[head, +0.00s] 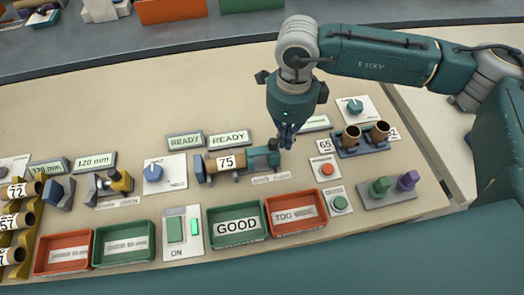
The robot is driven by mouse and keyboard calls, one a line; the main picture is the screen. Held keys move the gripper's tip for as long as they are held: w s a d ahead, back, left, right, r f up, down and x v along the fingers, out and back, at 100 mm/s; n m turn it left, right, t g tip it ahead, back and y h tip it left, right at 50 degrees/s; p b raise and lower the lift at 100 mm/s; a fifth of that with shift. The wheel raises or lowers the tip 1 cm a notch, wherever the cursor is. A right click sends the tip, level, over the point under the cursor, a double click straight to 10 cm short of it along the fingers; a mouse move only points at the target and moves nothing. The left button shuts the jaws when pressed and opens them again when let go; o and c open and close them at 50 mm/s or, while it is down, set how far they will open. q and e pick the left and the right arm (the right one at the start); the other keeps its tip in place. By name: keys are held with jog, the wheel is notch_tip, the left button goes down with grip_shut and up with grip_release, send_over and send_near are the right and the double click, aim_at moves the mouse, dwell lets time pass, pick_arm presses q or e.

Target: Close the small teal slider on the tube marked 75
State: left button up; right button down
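The tube marked 75 (214,165) lies across the middle of the table, with a blue-grey block at its left end. The small teal slider (261,158) is at the tube's right end; whether it touches the tube is too small to tell. My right gripper (286,141) points down just right of and behind the slider, its fingertips close to the slider's upper right end. The fingers look close together, but I cannot tell whether they are shut or touch the slider. My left gripper is out of view.
Green GOOD tray (237,239) and red tray (297,226) stand in front. A blue knob (153,173) and a yellow-handled holder (121,181) are at left. A red button (327,169), two brown tubes (352,137) in a stand, and green and purple pegs (380,187) are at right.

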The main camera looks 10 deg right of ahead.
jog(key=shift+a+b, duration=0.5)
jog(key=shift+a, duration=0.9)
jog(key=shift+d, duration=0.4)
dwell(0.9)
jog(key=shift+d+b, duration=0.25)
jog(key=shift+b, duration=0.1)
notch_tip(320, 180, up, 7)
jog(key=p, duration=0.2)
jog(key=shift+p, duration=0.35)
dwell(0.5)
